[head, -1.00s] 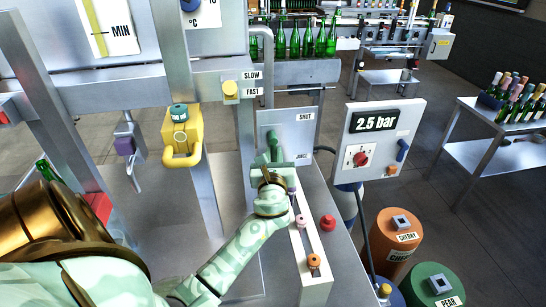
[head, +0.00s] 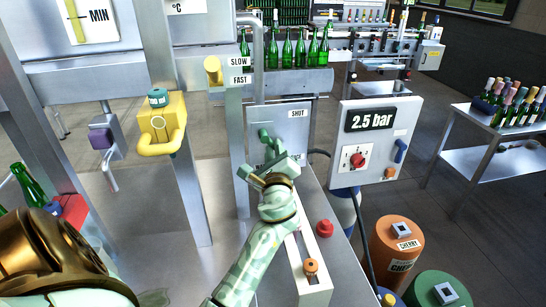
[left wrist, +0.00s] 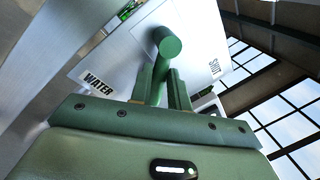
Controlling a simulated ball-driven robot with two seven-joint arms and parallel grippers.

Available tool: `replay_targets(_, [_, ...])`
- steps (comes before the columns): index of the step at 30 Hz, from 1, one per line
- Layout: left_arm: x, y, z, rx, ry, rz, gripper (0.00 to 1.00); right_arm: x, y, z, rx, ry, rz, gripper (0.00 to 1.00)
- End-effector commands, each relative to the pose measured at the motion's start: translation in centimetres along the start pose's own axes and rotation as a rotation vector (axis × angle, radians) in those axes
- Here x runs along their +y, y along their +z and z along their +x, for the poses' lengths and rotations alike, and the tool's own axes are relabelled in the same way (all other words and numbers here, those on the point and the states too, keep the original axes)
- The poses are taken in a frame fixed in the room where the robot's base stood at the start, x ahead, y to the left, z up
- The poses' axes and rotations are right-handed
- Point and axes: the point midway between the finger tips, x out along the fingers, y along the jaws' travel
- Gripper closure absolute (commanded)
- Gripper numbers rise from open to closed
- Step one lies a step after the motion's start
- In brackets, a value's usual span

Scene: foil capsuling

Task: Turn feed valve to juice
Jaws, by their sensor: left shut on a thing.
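The feed valve is a grey panel (head: 292,128) with a green handle (head: 264,134), in the middle of the head view. Its SHUT label is at the upper right. A lower label is mostly hidden by my left gripper (head: 268,168). In the left wrist view the green handle (left wrist: 168,44) rises from between the two fingers of my left gripper (left wrist: 163,88), which is shut on it. That view shows the WATER label (left wrist: 98,83) left of the handle and the SHUT label (left wrist: 215,67) right of it. The JUICE label is hidden. My right gripper is not in view.
A red knob (head: 324,229) and an orange knob (head: 311,266) are near my left forearm. A yellow handle unit (head: 162,125) is to the left. A 2.5 bar box (head: 374,140) stands right of the panel. Orange (head: 396,240) and green (head: 437,290) drums stand at lower right.

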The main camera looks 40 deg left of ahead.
Motion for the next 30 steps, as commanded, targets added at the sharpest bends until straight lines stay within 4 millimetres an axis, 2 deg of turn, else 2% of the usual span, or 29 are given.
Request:
replay_targets(17, [-0.08, -0.06, 0.0, -0.006, 0.002, -0.037, 1.0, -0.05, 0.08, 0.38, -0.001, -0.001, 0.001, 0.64])
replay_targets(18, [-0.08, -0.07, 0.0, -0.006, 0.002, -0.037, 0.77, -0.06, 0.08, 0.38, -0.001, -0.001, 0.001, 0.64])
replay_targets(20, [-0.08, -0.06, 0.0, -0.006, 0.001, -0.037, 0.6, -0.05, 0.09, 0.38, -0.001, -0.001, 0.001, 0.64])
replay_targets(30, [-0.06, -0.02, 0.08, -0.006, 0.0, -0.036, 0.6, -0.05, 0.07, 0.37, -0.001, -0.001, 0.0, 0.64])
